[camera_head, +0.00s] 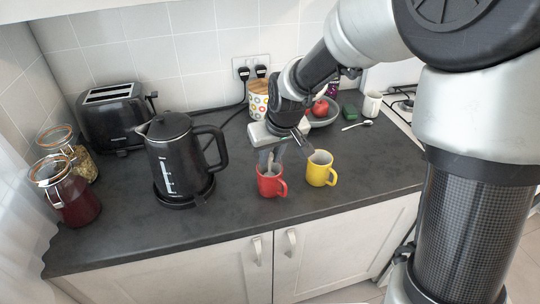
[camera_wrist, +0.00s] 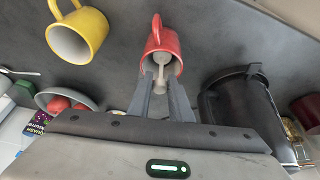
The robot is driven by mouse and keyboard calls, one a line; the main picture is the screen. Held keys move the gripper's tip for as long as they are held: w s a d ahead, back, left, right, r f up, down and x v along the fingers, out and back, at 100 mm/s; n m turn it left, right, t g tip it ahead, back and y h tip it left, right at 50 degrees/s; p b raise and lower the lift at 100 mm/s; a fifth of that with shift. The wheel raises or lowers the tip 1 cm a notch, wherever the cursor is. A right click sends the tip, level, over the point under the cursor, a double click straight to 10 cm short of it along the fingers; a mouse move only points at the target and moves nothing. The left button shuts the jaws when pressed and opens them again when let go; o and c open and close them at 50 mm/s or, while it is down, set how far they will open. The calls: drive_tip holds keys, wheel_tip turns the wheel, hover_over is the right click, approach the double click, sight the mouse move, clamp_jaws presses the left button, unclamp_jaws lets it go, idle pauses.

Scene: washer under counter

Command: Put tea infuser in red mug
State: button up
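The red mug (camera_head: 268,187) stands upright near the counter's front edge, handle to the right; it also shows in the wrist view (camera_wrist: 169,39). My gripper (camera_head: 271,158) is right above the mug, fingers pointing down. In the wrist view my fingers (camera_wrist: 161,88) are on either side of the pale grey tea infuser (camera_wrist: 159,74) and appear closed on it. The infuser's far end shows within the mug's opening. How deep it sits, and whether it touches the mug, I cannot tell.
A yellow mug (camera_head: 320,172) stands close on the right of the red mug. A black kettle (camera_head: 176,158) is to the left, with a toaster (camera_head: 110,115) and jars (camera_head: 67,192) beyond. A bowl (camera_head: 329,116) of fruit is behind. The front-left counter is clear.

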drive_tip(key=o, duration=0.3)
drive_tip(key=shift+r, duration=0.55)
drive_tip(key=p+v, duration=0.1)
drive_tip(key=v, duration=1)
drive_tip(key=s+d+r+m, duration=0.1)
drive_tip(key=s+d, duration=0.3)
drive_tip(key=s, duration=0.2)
drive_tip(key=s+d+r+m+t+h, duration=0.1)
drive_tip(key=s+d+r+m, duration=0.1)
drive_tip(key=s+d, duration=0.2)
drive_tip(key=s+d+r+m, duration=0.1)
drive_tip(key=s+d, duration=0.3)
drive_tip(key=s, duration=0.5)
drive_tip(key=shift+d+r+m+h, duration=0.3)
drive_tip(key=shift+m+h, duration=0.1)
drive_tip(key=shift+r, duration=0.15)
